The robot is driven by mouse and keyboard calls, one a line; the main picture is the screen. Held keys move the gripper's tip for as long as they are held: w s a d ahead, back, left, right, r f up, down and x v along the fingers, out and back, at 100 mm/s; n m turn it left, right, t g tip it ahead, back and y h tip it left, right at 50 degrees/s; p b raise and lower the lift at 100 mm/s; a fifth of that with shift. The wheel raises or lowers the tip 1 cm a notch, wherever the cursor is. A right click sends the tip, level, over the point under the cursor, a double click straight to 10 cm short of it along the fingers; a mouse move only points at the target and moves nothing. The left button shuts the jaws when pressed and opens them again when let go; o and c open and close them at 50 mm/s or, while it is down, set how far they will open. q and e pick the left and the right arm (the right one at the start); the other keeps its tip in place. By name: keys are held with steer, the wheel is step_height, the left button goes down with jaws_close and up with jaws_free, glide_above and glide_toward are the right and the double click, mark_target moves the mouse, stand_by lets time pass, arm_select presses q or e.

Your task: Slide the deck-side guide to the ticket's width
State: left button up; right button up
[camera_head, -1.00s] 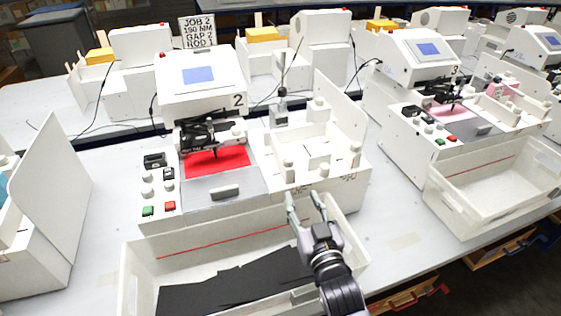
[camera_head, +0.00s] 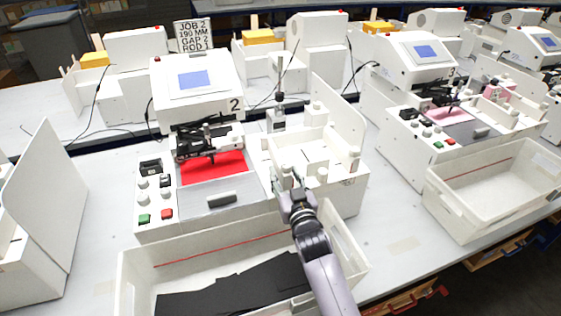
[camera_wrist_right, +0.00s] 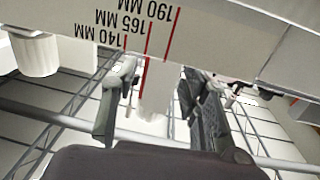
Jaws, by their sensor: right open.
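The ticket (camera_head: 193,37) stands behind machine 2 (camera_head: 197,82) and reads JOB 2, 190 MM, GAP 2, ROD 1. The white deck (camera_head: 305,152) at the machine's right carries several white knobs. My right gripper (camera_head: 288,180) is at the deck's front left, by a knob partly hidden behind it. In the wrist view, the open fingers of my right gripper (camera_wrist_right: 160,105) stand either side of a white knob (camera_wrist_right: 155,88), with no clear contact. A scale (camera_wrist_right: 150,30) marks 140, 165 and 190 MM with red lines. I cannot tell which mark the guide stands at. My left gripper is out of view.
A white bin (camera_head: 135,262) with black sheets stands in front of machine 2, below my right arm. A second knob (camera_wrist_right: 35,52) shows left in the wrist view. A tall white side panel (camera_head: 340,115) rises right of the deck. Machine 3 (camera_head: 412,65) stands further right.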

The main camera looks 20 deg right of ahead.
steer(key=shift+w+d, duration=0.15)
steer(key=shift+w, duration=2.4)
jaws_close()
steer(key=shift+f, duration=0.1)
